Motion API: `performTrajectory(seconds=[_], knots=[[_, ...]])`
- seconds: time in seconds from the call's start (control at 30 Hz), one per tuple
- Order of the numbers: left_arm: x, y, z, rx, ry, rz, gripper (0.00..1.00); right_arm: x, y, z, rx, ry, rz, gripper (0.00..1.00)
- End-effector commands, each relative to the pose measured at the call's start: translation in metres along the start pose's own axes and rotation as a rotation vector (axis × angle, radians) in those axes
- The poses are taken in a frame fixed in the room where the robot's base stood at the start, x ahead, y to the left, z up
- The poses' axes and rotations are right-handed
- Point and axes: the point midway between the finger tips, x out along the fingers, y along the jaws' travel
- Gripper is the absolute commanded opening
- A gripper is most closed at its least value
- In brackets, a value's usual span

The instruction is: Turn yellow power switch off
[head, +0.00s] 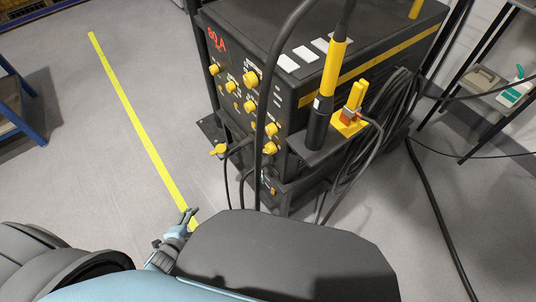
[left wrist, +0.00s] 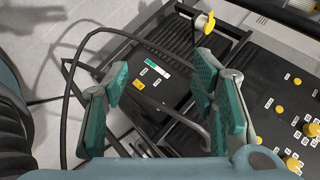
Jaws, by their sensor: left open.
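A black welding machine (head: 250,60) with several yellow knobs stands ahead of me. A yellow handle (head: 219,149) sticks out low at its left front. A small yellow part (head: 273,190) shows on the lower black unit. I cannot tell which is the power switch, or its setting. In the left wrist view, a yellow knob (left wrist: 205,22) sits at the upper right, beyond the fingers. My left gripper (head: 186,220) is low, left of the machine and apart from it. Its teal-padded fingers (left wrist: 160,88) are spread and empty. My right gripper is not seen.
Black cables (head: 262,100) hang across the machine's front. A yellow-and-black torch (head: 328,80) stands at its right side, near coiled cable (head: 395,105). A yellow floor line (head: 130,110) runs at left over clear grey floor. A shelf (head: 490,85) holds a bottle at right.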

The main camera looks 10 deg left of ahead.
Motion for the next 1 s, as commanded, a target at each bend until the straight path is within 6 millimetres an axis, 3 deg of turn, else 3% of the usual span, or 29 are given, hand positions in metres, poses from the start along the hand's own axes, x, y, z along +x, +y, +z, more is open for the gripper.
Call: performTrajectory(seconds=[0.03, 0.1, 0.2, 0.3, 0.47, 0.8, 1.0], knots=[[0.034, -0.037, -0.023, 0.340, 0.131, -0.181, 0.52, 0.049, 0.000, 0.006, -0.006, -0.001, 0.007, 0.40], [0.032, -0.096, -0.081, 0.888, 0.276, -0.488, 0.52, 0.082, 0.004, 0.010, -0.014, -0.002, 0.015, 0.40], [0.001, -0.127, -0.142, 1.438, 0.348, -0.849, 0.52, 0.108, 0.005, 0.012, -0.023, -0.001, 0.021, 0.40], [-0.020, -0.136, -0.171, 1.675, 0.354, -1.029, 0.52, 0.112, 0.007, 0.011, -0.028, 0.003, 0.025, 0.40], [-0.013, -0.149, -0.196, 1.703, 0.349, -1.055, 0.52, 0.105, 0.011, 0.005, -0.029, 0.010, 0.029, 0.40], [0.040, -0.172, -0.265, 1.698, 0.347, -1.048, 0.52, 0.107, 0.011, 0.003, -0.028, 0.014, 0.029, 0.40], [0.053, -0.177, -0.281, 1.697, 0.347, -1.045, 0.52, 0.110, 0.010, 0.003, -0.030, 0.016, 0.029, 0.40]])
